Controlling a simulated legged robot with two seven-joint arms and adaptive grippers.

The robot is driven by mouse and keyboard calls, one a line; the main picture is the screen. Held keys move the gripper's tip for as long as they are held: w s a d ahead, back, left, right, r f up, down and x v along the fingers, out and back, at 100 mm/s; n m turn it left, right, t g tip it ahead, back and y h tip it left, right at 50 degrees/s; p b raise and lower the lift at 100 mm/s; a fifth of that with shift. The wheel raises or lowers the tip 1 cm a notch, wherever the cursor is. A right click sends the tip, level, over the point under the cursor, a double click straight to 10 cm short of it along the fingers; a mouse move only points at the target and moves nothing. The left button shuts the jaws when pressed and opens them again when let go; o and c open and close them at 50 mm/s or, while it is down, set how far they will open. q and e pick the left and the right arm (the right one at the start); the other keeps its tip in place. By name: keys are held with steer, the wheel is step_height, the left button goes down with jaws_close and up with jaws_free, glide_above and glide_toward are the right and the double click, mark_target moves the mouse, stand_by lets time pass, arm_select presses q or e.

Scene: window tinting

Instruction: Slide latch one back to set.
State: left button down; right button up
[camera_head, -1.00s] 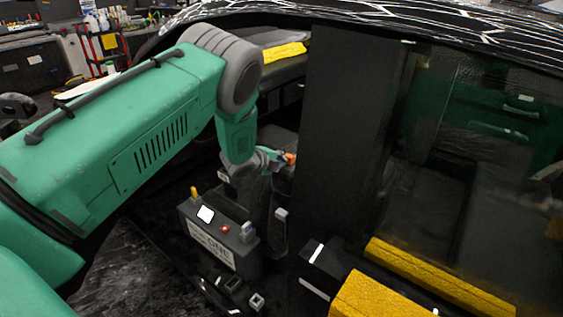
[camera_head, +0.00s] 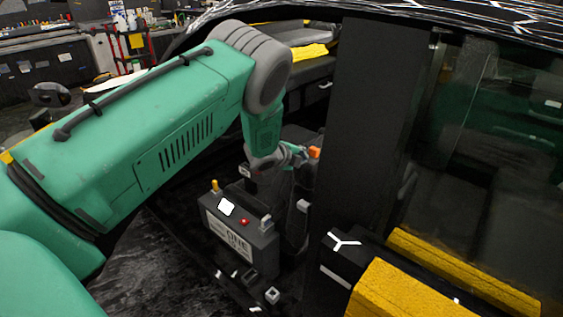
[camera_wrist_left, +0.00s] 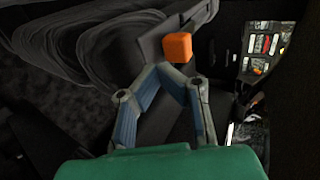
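A small orange block (camera_head: 314,153), perhaps the latch's knob, sits at the dark pillar's left edge in the head view. It also shows in the left wrist view (camera_wrist_left: 177,48), on the end of a dark grey strip. My left gripper (camera_head: 301,151) is just left of the block in the head view. In the left wrist view its two fingertips (camera_wrist_left: 161,69) come together just short of the block, with nothing seen between them. Whether they touch the block is unclear. My right gripper is not in view.
A dark box with a "ONE" label (camera_head: 229,235) and a red button stands below my left gripper. The wide black pillar (camera_head: 373,120) rises to the right. Yellow padded bars (camera_head: 395,292) lie at lower right. A dark window (camera_head: 500,150) is beyond.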

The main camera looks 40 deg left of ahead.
arm_select(q)
steer(key=v, duration=0.9)
steer(key=shift+s+r+b, duration=0.15)
steer(key=shift+s+b, duration=0.25)
steer(key=shift+d+r, duration=0.1)
steer(key=shift+d, duration=0.05)
